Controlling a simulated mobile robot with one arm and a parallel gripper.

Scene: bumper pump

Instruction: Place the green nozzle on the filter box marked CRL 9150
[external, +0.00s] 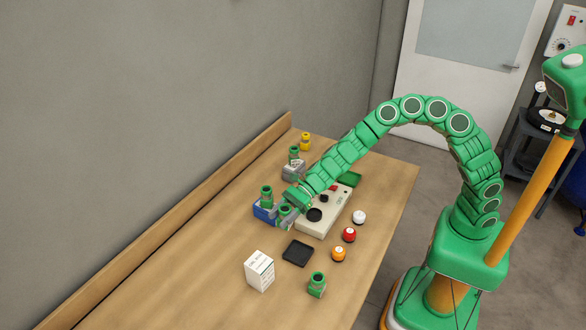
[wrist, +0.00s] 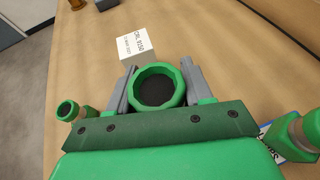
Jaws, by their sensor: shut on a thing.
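My gripper (external: 287,216) is shut on a green nozzle (external: 284,210). In the wrist view, the round green rim of the held nozzle (wrist: 141,92) shows between the two grey fingers of my gripper (wrist: 160,80). The filter box (external: 259,271) is a small white block on the table, apart from the nozzle and nearer the front of the external view. In the wrist view the filter box (wrist: 137,46) lies just beyond the fingertips, and its printed label reads CRL 9150.
Another green nozzle (external: 266,196) stands on a blue box (external: 262,213) beside my gripper. A black tray (external: 298,253), a green-collared jar (external: 317,285) and orange (external: 338,254), red (external: 349,235) and white (external: 359,217) knobs are nearby. A beige device (external: 316,228) stands behind. The front left table is clear.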

